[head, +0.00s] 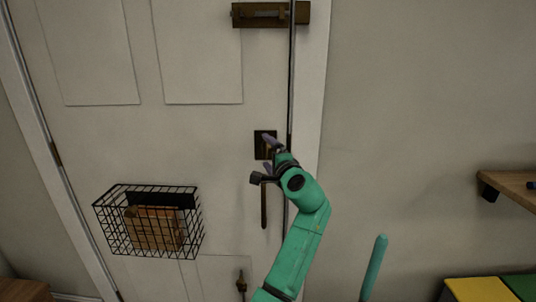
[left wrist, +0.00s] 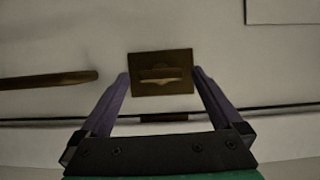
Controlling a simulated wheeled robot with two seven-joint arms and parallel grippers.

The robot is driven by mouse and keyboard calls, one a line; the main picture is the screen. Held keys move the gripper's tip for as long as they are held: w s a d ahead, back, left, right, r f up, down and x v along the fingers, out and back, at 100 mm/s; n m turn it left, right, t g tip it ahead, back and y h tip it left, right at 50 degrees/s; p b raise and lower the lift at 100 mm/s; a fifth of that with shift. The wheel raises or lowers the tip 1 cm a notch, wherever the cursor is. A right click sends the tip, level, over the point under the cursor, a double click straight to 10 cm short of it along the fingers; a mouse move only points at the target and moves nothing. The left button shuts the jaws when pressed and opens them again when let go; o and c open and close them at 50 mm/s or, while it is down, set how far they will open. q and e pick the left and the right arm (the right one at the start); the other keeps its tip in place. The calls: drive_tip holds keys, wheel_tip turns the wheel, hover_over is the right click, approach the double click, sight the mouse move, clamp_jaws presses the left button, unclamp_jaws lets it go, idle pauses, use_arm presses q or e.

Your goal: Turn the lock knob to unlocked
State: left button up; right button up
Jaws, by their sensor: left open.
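The lock knob (left wrist: 160,74) is a small brass bar on a dark square plate (left wrist: 177,87) on the white door. In the left wrist view the bar lies roughly level. The plate also shows in the head view (head: 259,148), partly hidden by my gripper. My left gripper (head: 267,146) is open in front of the plate. In the left wrist view its two purple fingers (left wrist: 160,76) stand to either side of the plate, with the knob between them. I cannot tell how far the fingertips are from the door. My right gripper is not in view.
A long dark door handle (head: 263,206) hangs below the lock; it shows at left in the wrist view (left wrist: 48,80). A bolt (head: 270,14) sits above. A wire basket (head: 150,222) hangs at lower left. A wooden shelf (head: 512,186) is at right.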

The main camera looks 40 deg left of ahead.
use_arm(q)
drive_tip(key=b+v, duration=0.2)
drive_tip(key=v, duration=1.2)
drive_tip(key=shift+s+d+b, duration=0.2)
drive_tip(key=shift+b, duration=0.2)
